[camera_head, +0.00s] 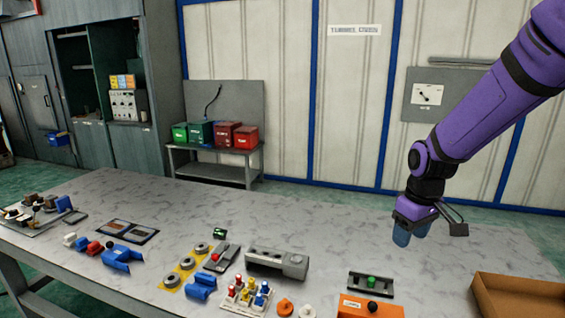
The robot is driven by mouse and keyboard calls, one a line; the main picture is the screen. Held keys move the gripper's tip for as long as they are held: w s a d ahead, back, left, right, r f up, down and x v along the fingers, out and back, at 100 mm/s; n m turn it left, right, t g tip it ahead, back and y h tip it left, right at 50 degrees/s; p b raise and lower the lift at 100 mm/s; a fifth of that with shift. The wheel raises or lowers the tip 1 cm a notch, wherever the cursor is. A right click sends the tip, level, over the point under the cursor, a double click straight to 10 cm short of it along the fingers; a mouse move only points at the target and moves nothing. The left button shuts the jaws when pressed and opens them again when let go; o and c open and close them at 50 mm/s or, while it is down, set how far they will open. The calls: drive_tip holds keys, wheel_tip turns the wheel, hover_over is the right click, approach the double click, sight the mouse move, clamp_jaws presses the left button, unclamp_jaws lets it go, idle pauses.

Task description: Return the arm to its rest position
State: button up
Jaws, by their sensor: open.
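My gripper (411,234) hangs from my purple arm at the right of the view, pointing down. Its two bluish fingers are apart, and I see nothing held between them. It appears above the right part of the grey table (430,262), clear of the parts there. My arm reaches in from the upper right edge of the picture.
Below the gripper are a dark plate with a green knob (371,282) and an orange box (368,306). A brown tray (520,298) lies at the right. A grey block (277,262) and several small parts cover the front middle. The table's back middle is clear.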

drive_tip(key=s+r+m+t, duration=0.2)
drive_tip(key=s+r, duration=0.6)
drive_tip(key=s, duration=0.3)
drive_tip(key=s+d+r+m+t, duration=0.1)
drive_tip(key=s+r+m+t, duration=0.1)
drive_tip(key=s+r, duration=0.7)
drive_tip(key=s+m, duration=0.1)
drive_tip(key=s, duration=0.2)
drive_tip(key=shift+d+t, duration=0.3)
